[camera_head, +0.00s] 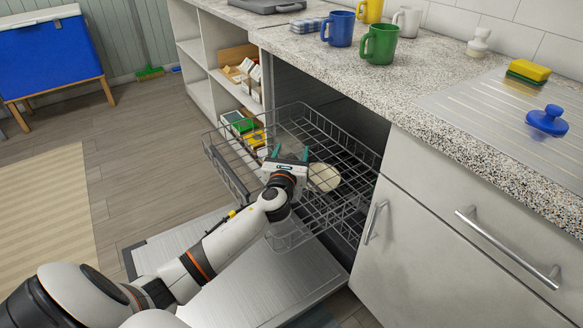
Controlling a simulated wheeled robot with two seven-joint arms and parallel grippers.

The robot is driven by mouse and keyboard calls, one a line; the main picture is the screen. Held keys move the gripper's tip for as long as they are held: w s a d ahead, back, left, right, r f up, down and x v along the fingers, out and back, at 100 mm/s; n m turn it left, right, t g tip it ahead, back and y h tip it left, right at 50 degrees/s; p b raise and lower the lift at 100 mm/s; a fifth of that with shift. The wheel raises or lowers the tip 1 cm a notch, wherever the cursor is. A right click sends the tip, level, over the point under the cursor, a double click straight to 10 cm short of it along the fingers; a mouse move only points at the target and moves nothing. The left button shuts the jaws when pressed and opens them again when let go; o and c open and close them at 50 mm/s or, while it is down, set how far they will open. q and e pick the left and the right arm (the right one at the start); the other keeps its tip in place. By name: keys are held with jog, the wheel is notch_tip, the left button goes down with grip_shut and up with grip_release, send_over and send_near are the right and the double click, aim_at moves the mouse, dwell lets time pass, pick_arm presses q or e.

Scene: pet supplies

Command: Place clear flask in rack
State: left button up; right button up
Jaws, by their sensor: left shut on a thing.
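The wire rack (228,174) is pulled out of the open dishwasher under the counter. My left gripper (290,153) reaches over the rack from the front, its two teal fingertips pointing toward the back. It is shut on what appears to be the clear flask, whose see-through body blends with the wires. Its outline is too faint to tell whether it touches the rack floor. A round cream dish (323,177) shows just right of the gripper at the rack. My right gripper is out of view.
The dishwasher door (235,275) lies open below the rack. Blue (338,29), green (380,44), yellow and white mugs stand on the speckled counter (440,70). A shelf with boxes (238,123) stands behind the rack. Cabinet handles (507,247) stick out at the right.

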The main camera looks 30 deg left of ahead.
pick_arm(q)
jog(key=shift+f, duration=0.4)
jog(key=shift+f+b, duration=0.4)
notch_tip(320, 180, down, 2)
jog(key=shift+f+b, duration=0.1)
jog(key=shift+b, duration=0.4)
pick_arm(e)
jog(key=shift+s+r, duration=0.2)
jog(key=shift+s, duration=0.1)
pick_arm(q)
jog(key=shift+f, duration=0.1)
jog(key=o, duration=1.3)
jog(key=shift+c, duration=0.2)
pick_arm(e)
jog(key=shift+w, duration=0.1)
